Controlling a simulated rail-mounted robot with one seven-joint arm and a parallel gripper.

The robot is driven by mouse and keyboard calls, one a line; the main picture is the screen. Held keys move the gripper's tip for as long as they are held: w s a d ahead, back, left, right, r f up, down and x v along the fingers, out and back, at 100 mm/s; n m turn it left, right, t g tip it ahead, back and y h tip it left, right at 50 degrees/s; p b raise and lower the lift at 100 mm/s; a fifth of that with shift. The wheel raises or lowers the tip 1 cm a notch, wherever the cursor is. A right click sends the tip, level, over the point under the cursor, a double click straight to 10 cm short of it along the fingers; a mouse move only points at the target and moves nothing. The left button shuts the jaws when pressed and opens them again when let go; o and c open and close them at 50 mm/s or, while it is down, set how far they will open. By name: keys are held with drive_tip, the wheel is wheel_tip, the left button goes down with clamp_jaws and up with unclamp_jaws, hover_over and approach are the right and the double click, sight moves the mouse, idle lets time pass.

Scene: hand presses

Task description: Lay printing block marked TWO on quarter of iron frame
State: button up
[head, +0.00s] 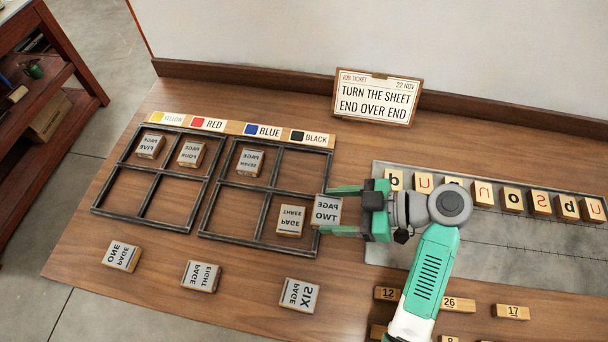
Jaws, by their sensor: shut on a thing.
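The printing block marked PAGE TWO (327,213) is held between the two green fingers of my gripper (326,209). It is at the right edge of the right iron frame (262,188), beside the block in that frame's lower right quarter. I cannot tell its height above the table. The right frame's upper left quarter holds a block marked SEVEN (250,162), and its lower right quarter holds another block (290,220). Its upper right and lower left quarters are empty. The left iron frame (153,170) has blocks in both upper quarters; both lower quarters are empty.
Loose blocks marked ONE (121,256), THREE (201,276) and SIX (299,295) lie in front of the frames. A colour strip (228,128) runs behind them: yellow, red, blue, black. A sign (376,98) stands at the back. A metal plate (450,255) with letter blocks lies right.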

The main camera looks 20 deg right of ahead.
drive_tip(key=w+b, duration=0.2)
drive_tip(key=w, duration=0.3)
drive_tip(key=w+f+b, duration=0.1)
drive_tip(key=w+b, duration=0.1)
drive_tip(key=w, duration=0.3)
drive_tip(key=w+b, duration=0.2)
drive_tip(key=w, duration=0.3)
drive_tip(key=shift+w+d+f, duration=0.2)
drive_tip(key=shift+d+f, duration=0.05)
drive_tip(key=shift+f, duration=0.05)
drive_tip(key=shift+w+r, duration=0.1)
drive_tip(key=shift+w, duration=0.2)
drive_tip(key=shift+f+b, duration=0.85)
drive_tip(key=shift+f, duration=0.9)
drive_tip(key=shift+f, duration=0.15)
